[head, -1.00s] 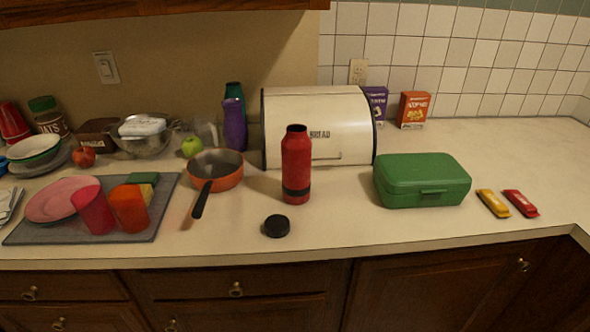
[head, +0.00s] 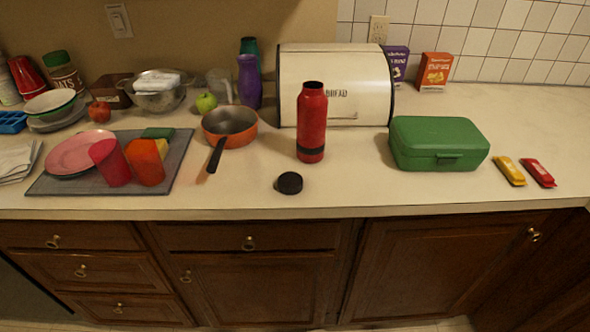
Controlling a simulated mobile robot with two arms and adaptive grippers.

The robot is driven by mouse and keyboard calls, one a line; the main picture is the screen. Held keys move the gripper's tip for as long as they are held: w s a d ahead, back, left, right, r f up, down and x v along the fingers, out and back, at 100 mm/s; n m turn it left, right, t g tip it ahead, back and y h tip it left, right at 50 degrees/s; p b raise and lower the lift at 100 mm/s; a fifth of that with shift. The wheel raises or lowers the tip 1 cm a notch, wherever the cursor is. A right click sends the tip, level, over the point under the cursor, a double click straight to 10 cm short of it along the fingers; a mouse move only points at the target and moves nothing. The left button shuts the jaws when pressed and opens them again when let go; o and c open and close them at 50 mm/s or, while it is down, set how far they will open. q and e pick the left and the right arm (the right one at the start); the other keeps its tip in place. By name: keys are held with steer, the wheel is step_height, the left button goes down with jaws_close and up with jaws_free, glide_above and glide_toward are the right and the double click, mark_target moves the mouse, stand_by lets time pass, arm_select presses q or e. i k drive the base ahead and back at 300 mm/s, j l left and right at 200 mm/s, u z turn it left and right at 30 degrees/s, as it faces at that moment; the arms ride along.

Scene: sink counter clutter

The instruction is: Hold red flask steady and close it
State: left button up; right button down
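The red flask (head: 312,125) stands upright on the counter in the head view, a little right of the middle. It has a dark band near its base, and its top is open with no lid on it. A round black lid (head: 289,183) lies on the counter in front of the flask and slightly to its left, near the counter's front edge. The lid and the flask are apart. Neither of my grippers is in view.
An orange pan (head: 230,124) stands left of the flask, its handle pointing forward. A bread box (head: 335,70) stands close behind the flask. A green lunch box (head: 438,143) is to the right. A grey mat (head: 180,160) with cups lies left. The counter around the lid is clear.

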mark_target(312, 102)
steer(key=j+z, duration=0.7)
steer(key=k+j+z, duration=0.15)
steer(key=j+z, duration=0.2)
